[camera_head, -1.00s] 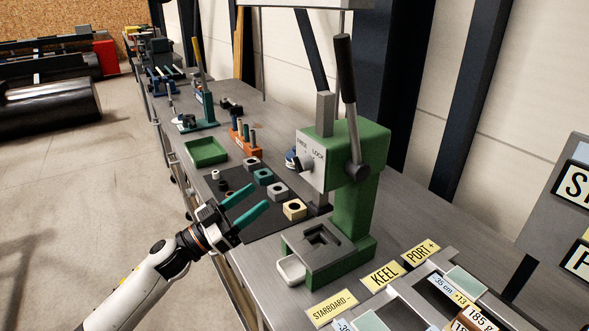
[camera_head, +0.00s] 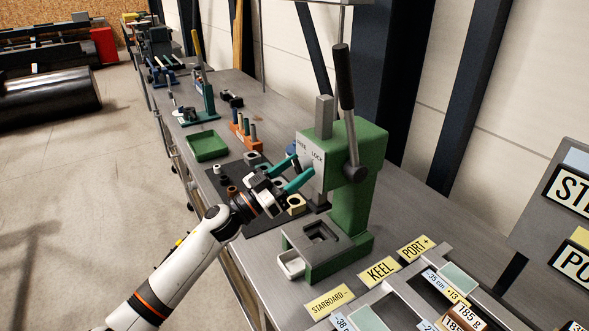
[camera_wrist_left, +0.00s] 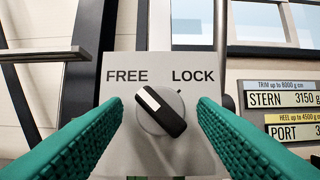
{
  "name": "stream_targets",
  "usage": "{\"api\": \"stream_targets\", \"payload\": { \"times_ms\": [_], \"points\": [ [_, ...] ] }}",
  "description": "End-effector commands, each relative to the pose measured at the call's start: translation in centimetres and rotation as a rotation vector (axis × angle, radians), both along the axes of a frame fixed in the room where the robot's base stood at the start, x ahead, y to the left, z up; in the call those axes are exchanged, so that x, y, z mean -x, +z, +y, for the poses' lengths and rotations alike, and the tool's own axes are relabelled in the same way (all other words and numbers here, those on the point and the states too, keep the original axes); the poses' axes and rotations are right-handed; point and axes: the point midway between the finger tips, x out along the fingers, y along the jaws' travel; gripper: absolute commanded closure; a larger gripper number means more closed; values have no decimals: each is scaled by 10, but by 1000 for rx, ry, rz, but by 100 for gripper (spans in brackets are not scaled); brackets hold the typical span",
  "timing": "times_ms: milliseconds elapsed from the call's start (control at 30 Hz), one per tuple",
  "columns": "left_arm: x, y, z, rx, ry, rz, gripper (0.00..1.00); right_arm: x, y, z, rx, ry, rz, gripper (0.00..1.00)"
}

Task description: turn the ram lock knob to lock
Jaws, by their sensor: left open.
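The plate also shows in the head view (camera_head: 312,180), on the front of the green press (camera_head: 352,205); there my gripper hides the knob. My left gripper (camera_head: 304,164) is open, its teal fingers pointing at the plate. In the wrist view, its fingers (camera_wrist_left: 160,104) lie left and right of the knob, apart from it, with nothing held.
The press has a long black-gripped lever (camera_head: 345,80) on its right and a small white tray (camera_head: 290,263) at its base. A dark mat (camera_head: 215,185) with small blocks lies below my gripper. A green tray (camera_head: 207,147) sits behind.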

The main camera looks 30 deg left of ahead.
Motion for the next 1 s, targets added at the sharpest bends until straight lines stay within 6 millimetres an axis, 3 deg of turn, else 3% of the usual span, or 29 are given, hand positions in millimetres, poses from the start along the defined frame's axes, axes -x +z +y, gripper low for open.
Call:
{"api": "stream_targets", "payload": {
  "times_ms": [67, 333, 667, 1000],
  "points": [
    [0, 0, 0, 0, 0, 0, 47, 0, 0, 0, 0, 0, 0, 64],
    [0, 0, 0, 0, 0, 0, 91, 0, 0, 0, 0, 0, 0, 64],
    [0, -1, 1, -41, -1, -24, 91, 0, -4, 0, 0, 0, 0, 64],
    [-1, -2, 3, -245, -1, -143, 91, 0, -18, 2, -3, -2, 1, 64]
  ]
}}
